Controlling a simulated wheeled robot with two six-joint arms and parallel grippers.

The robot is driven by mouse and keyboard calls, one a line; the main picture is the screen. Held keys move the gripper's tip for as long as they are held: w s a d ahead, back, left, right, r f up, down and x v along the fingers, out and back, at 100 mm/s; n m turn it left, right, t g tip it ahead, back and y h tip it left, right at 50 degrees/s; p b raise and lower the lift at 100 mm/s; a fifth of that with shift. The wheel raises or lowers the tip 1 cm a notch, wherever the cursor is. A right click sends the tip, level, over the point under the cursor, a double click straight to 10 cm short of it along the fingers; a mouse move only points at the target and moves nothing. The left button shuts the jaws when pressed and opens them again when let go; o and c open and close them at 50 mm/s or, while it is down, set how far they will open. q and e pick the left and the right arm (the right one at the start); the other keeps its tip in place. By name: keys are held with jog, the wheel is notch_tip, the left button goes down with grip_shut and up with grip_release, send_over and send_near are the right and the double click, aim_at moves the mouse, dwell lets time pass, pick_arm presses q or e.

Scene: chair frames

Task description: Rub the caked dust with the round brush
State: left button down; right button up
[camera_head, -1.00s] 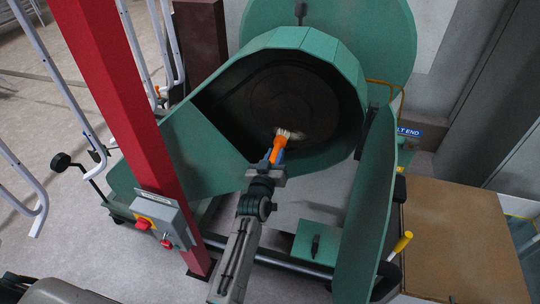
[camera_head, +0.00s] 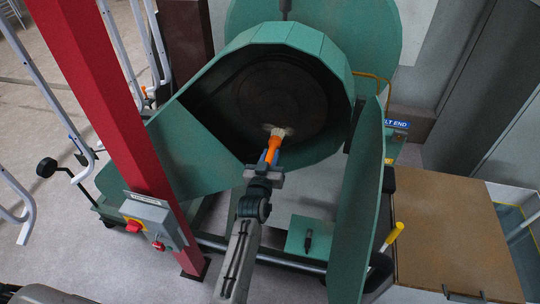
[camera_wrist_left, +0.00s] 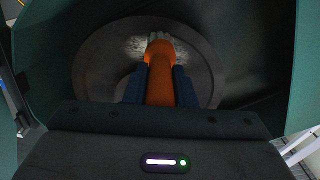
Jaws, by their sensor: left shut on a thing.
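My left gripper (camera_head: 265,167) is shut on the orange handle of the round brush (camera_head: 273,145). The brush's pale bristles point into the dark opening of the green machine housing, toward a dark round disc (camera_head: 280,98). In the left wrist view the brush (camera_wrist_left: 160,75) lies between the two blue fingers. A pale patch of caked dust (camera_wrist_left: 136,47) shows on the disc on both sides of the bristles. The bristles overlap the patch; whether they touch it I cannot tell for sure. The right gripper is not in view.
A red post (camera_head: 105,105) with a grey switch box (camera_head: 153,219) stands left of my arm. A green panel (camera_head: 362,205) rises close on the right. A green plate (camera_head: 309,237) lies below the opening. A brown board (camera_head: 455,230) is at the right.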

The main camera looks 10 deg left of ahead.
pick_arm(q)
jog(key=d+r+n, duration=0.1)
jog(key=d, duration=0.5)
jog(key=shift+s+a+p, duration=0.1)
jog(key=shift+a+p, duration=0.45)
jog(key=shift+a, duration=2.45)
jog(key=a, duration=0.6)
jog(key=shift+w+r, duration=0.15)
jog(key=shift+w, duration=0.1)
jog(key=shift+a, duration=0.1)
jog(key=s, duration=0.6)
jog(key=shift+a, duration=0.1)
